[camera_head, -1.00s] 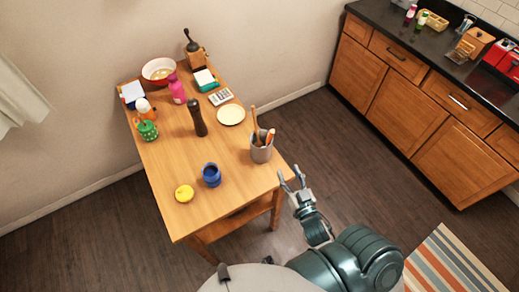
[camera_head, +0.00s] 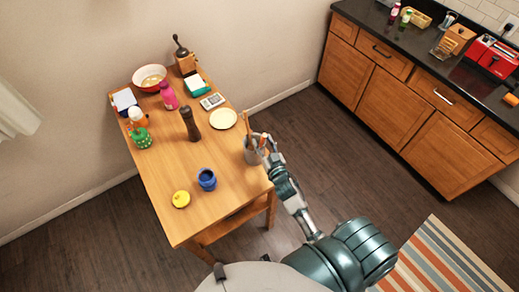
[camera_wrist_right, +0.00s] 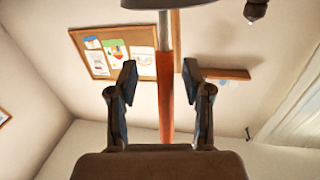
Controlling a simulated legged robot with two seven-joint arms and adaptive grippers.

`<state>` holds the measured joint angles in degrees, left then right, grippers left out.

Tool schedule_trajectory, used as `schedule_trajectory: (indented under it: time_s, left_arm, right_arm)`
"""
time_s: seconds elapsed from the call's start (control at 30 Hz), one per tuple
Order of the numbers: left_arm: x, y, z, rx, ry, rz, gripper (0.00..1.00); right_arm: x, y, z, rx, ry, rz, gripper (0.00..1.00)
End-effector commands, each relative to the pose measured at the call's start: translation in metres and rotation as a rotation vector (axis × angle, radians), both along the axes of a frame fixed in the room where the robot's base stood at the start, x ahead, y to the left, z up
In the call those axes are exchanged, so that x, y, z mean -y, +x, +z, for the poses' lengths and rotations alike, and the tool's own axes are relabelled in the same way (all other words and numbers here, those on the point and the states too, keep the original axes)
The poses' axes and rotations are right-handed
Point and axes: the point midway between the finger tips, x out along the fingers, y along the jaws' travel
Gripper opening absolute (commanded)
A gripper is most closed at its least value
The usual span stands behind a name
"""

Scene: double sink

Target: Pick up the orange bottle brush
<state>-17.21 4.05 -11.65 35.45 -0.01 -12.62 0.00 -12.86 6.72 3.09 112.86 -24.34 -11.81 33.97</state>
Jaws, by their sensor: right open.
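A grey utensil holder (camera_head: 251,154) stands at the right edge of the wooden table, with a brown handle (camera_head: 250,128) and an orange handle (camera_head: 263,139) rising from it. I take the orange handle for the bottle brush. My right gripper (camera_head: 268,148) is at the holder's right side and partly covers it. In the right wrist view an orange handle with a grey shaft (camera_wrist_right: 165,85) runs between the two spread fingers (camera_wrist_right: 160,82), with gaps on both sides. A grey rounded end shows at the top; I cannot tell what it is. My left gripper is out of view.
A pink bottle (camera_head: 169,96) and red bowl (camera_head: 149,77) are at the back.

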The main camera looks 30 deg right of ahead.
Motion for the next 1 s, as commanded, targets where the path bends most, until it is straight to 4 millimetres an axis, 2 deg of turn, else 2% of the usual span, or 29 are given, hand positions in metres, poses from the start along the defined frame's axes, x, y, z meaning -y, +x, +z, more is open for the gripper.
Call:
schedule_trajectory:
  time_s: [0.23, 0.27, 0.4, 0.47, 0.83, 1.0]
  left_arm:
    - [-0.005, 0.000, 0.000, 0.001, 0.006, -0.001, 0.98]
    - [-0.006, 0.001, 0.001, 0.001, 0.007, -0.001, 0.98]
    - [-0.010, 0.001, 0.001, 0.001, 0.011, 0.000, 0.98]
    - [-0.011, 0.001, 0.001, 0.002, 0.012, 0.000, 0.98]
    - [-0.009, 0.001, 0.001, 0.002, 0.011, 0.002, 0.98]
    - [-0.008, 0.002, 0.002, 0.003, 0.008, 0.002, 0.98]
  right_arm:
    - [0.000, 0.003, -0.001, -0.001, 0.001, 0.000, 0.50]
    - [0.000, 0.003, -0.001, -0.001, 0.001, 0.000, 0.47]
    - [0.001, 0.003, -0.001, -0.001, 0.002, 0.000, 0.12]
    - [0.001, 0.003, -0.001, -0.001, 0.002, 0.000, 0.00]
    - [0.001, 0.003, 0.000, -0.001, 0.000, 0.000, 0.00]
    - [0.001, 0.003, 0.014, 0.001, -0.001, 0.000, 0.00]
